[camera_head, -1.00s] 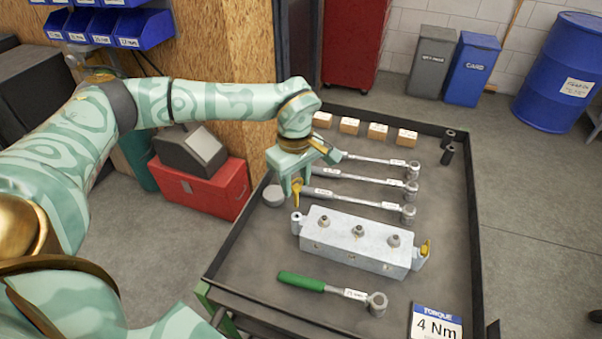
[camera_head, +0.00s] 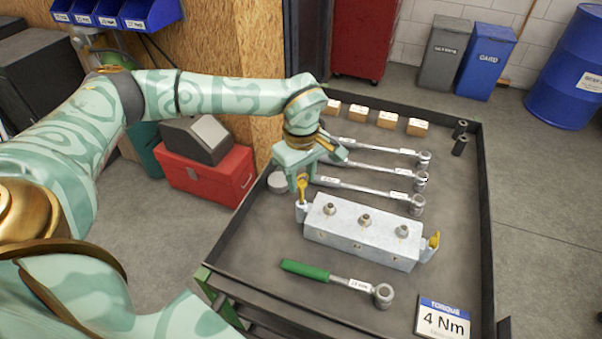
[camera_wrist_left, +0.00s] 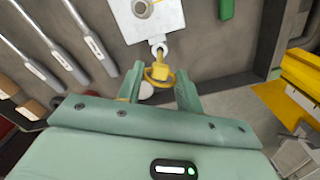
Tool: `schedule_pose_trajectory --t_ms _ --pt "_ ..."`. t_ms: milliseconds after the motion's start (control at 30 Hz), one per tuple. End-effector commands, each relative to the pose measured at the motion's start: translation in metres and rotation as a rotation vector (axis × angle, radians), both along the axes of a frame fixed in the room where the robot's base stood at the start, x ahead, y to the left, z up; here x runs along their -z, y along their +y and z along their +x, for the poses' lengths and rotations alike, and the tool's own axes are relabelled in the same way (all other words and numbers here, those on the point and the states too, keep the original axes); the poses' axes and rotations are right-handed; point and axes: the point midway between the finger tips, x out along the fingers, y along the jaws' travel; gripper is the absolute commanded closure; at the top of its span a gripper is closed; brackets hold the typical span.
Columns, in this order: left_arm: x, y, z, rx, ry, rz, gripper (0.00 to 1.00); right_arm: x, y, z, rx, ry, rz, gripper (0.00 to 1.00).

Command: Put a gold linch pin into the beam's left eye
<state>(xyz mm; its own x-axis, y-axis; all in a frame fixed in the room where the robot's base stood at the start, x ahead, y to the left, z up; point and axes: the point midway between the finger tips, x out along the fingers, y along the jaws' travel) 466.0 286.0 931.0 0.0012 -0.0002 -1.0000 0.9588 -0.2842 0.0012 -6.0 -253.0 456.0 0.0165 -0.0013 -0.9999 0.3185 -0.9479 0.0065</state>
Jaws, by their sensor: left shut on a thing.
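The grey beam (camera_head: 360,236) lies on the tray with several round studs on top. Its left eye (camera_head: 301,212) sticks out at the left end and also shows in the left wrist view (camera_wrist_left: 158,46). My left gripper (camera_head: 302,183) is shut on a gold linch pin (camera_head: 301,192), held upright directly over the left eye. In the left wrist view the pin (camera_wrist_left: 160,72) sits between the fingers, its end at the eye; I cannot tell how far it is in. Another gold pin (camera_head: 434,240) sits in the beam's right eye. My right gripper is not in view.
Several torque wrenches (camera_head: 375,179) lie behind the beam, and a green-handled wrench (camera_head: 335,282) lies in front. Small wooden blocks (camera_head: 387,120) line the back, and a round grey piece (camera_head: 279,182) is beside the gripper. The tray rim (camera_head: 484,210) stands up; the right side is mostly clear.

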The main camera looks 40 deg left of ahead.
Motion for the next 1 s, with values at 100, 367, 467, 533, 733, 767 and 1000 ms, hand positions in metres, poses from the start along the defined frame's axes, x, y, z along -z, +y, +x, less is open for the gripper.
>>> schedule_pose_trajectory --t_ms 100,367,467,533,733,767,1000 --pt "0.0 0.0 0.0 0.0 0.0 0.0 0.82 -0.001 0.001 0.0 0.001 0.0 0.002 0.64" --pt "0.001 0.0 0.0 0.001 0.0 0.0 0.82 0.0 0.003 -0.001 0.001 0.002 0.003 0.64" --pt "0.004 0.0 0.0 0.001 0.0 0.0 0.82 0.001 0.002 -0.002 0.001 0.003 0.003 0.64" --pt "0.006 0.0 0.0 0.0 0.0 0.0 0.82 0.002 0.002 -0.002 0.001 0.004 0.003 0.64" --pt "0.013 0.0 0.0 0.0 0.001 0.0 0.82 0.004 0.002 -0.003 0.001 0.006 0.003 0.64" --pt "0.014 0.0 0.0 0.0 0.001 0.0 0.82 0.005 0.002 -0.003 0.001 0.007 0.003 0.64" --pt "0.023 0.0 0.0 0.001 0.001 0.0 0.82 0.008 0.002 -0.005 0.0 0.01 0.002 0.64"
